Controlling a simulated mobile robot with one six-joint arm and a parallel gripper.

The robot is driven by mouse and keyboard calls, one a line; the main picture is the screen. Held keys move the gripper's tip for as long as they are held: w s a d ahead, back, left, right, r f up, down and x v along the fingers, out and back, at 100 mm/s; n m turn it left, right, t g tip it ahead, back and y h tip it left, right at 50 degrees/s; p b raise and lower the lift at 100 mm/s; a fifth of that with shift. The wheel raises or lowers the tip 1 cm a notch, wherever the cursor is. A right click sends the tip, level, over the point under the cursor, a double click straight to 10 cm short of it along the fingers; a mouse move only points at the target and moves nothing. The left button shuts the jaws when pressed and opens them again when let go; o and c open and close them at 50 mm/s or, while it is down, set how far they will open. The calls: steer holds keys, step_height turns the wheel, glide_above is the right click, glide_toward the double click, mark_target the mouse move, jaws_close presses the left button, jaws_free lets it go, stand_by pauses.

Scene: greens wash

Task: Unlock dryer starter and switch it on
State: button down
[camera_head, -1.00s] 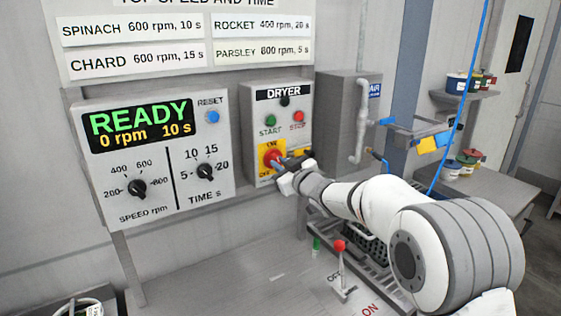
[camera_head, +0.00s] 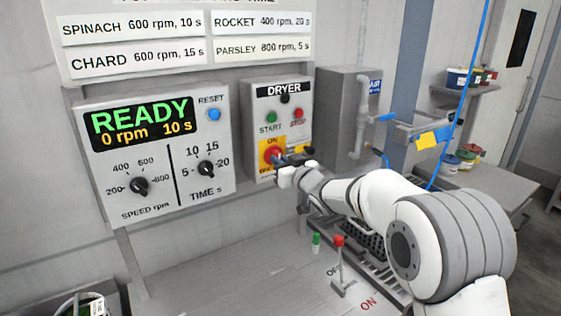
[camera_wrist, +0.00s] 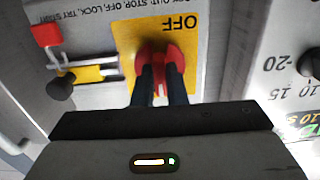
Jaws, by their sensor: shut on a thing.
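The dryer starter (camera_head: 261,122) is a grey wall box with a green START button (camera_head: 270,118), a red STOP button (camera_head: 298,113) and a red rotary switch (camera_head: 268,153) on a yellow ON/OFF plate. In the wrist view the red switch handle (camera_wrist: 159,52) sits between the dark fingers of my gripper (camera_wrist: 160,75), shut on it. OFF reads upside down above the handle there. To its left are a yellow bracket (camera_wrist: 86,75) with metal bars, a dark round knob (camera_wrist: 60,87) and a red block (camera_wrist: 45,36). The yellow part (camera_head: 302,150) also shows beside the switch in the head view.
A control panel (camera_head: 105,195) left of the starter displays READY, 0 rpm, 10 s. A grey box and pipe (camera_head: 359,120) stand to the right. A red-topped lever (camera_head: 338,262) rises from the bench below my arm.

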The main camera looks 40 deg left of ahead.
steer(key=shift+r, duration=0.15)
steer(key=c, duration=1.5)
jaws_free()
steer(key=b+v, duration=0.2)
steer(key=v, duration=0.5)
steer(key=shift+s+d+b, duration=0.15)
steer(key=shift+d+b, duration=0.2)
steer(key=shift+b, duration=0.05)
